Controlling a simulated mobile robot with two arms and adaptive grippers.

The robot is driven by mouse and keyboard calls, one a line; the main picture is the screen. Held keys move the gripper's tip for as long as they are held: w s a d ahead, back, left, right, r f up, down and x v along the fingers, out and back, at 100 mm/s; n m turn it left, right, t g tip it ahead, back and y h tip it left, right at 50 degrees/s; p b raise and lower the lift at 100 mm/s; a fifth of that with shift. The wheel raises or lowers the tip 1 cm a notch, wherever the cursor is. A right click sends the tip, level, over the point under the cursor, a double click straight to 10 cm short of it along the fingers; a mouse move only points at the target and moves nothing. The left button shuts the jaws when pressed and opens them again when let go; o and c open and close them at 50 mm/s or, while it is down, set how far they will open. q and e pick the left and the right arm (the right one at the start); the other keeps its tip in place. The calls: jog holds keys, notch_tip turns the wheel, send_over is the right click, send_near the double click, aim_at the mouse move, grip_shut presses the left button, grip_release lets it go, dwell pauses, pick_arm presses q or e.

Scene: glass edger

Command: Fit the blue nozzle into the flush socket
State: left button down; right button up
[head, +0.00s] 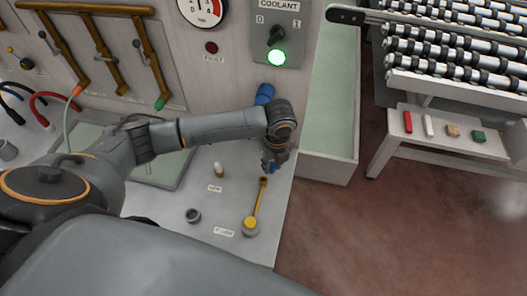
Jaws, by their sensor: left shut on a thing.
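My left gripper (273,168) points down over the right part of the grey shelf. It is shut on a small blue piece, which looks like the blue nozzle (272,168); the fingers hide most of it. Below it, near the front edge, a grey socket (251,232) stands beside a label that seems to read FLUSH. A yellow round piece (250,222) with a thin yellow arm sits at this socket, and the arm reaches up towards the gripper. I cannot tell whether they touch. My right gripper is not in view.
A dark open ring (193,215) and a pale nozzle-like piece (218,170) stand on the shelf to the left. Another blue cylinder (264,93) shows behind my wrist. A pale trough (330,140) and a roller rack (455,50) are to the right.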

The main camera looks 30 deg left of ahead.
pick_arm(q)
jog(key=a+r, duration=0.1)
jog(key=s+a+r+n, duration=0.1)
jog(key=shift+a+r+g+h+p, duration=0.2)
jog(key=shift+r+g+h+p, duration=0.1)
jog(key=shift+r+h, duration=0.1)
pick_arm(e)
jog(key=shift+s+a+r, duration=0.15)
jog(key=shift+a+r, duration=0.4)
pick_arm(q)
jog(key=shift+w, duration=0.1)
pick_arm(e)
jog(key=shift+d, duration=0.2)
pick_arm(q)
jog(key=shift+f+b, duration=1.1)
jog(key=shift+f, duration=1.8)
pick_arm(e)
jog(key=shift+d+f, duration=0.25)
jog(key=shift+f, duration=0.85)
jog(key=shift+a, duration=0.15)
